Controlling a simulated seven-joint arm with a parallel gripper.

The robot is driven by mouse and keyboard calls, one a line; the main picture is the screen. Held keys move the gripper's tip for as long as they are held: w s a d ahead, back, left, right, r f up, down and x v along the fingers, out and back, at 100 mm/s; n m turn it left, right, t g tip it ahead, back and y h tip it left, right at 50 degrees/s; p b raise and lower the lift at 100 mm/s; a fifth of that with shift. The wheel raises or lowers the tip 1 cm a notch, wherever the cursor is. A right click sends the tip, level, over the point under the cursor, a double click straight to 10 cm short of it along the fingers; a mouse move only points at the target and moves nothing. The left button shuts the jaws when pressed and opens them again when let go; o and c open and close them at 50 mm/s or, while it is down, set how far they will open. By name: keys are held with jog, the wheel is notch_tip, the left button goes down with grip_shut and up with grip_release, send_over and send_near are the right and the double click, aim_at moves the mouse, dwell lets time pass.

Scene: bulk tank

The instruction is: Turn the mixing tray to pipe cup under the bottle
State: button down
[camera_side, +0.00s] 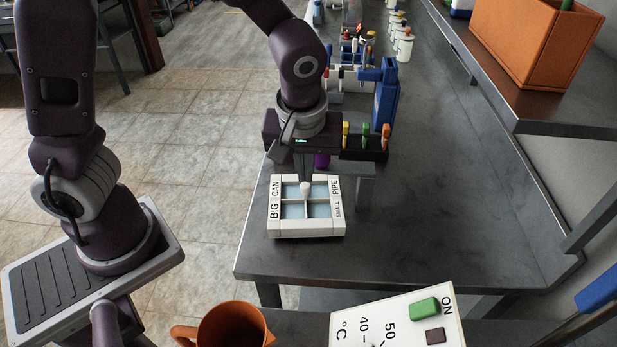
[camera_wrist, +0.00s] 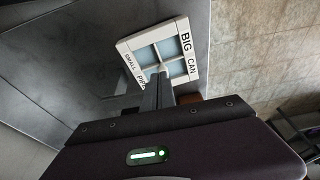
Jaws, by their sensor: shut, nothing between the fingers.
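The mixing tray (camera_side: 307,232) is a white square frame with several pale blue cups split by a white cross. It sits near the left edge of the dark bench. In the side view its left rim reads BIG CAN and its right rim SMALL PIPE. It also shows in the wrist view (camera_wrist: 124,47), with BIG CAN at the right. My gripper (camera_side: 305,184) is shut and empty, pointing down over the tray's middle by a white centre post. In the wrist view the fingers (camera_wrist: 158,92) overlap the tray's near edge; contact cannot be told. Which bottle is meant is unclear.
Behind my gripper stand a dark rack (camera_side: 364,150) with yellow, green and orange tops and a blue stand (camera_side: 386,100). An orange mug (camera_side: 232,326) and a temperature panel (camera_side: 400,318) are in front. The bench right of the tray is clear.

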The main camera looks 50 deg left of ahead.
aim_at(303, 191)
jog(key=shift+s+d+x, duration=0.1)
jog(key=shift+s+x, duration=0.05)
jog(key=shift+x, duration=0.75)
jog(key=shift+s+d+x, duration=0.1)
jog(key=shift+x, duration=0.85)
jog(key=shift+s+d+x, duration=0.1)
jog(key=shift+s+x, duration=0.05)
jog(key=shift+x, duration=0.75)
jog(key=shift+a+f, duration=0.15)
jog(key=shift+a, duration=0.05)
jog(key=shift+s+d, duration=0.2)
jog(key=shift+d, duration=0.05)
notch_tip(303, 191, up, 6)
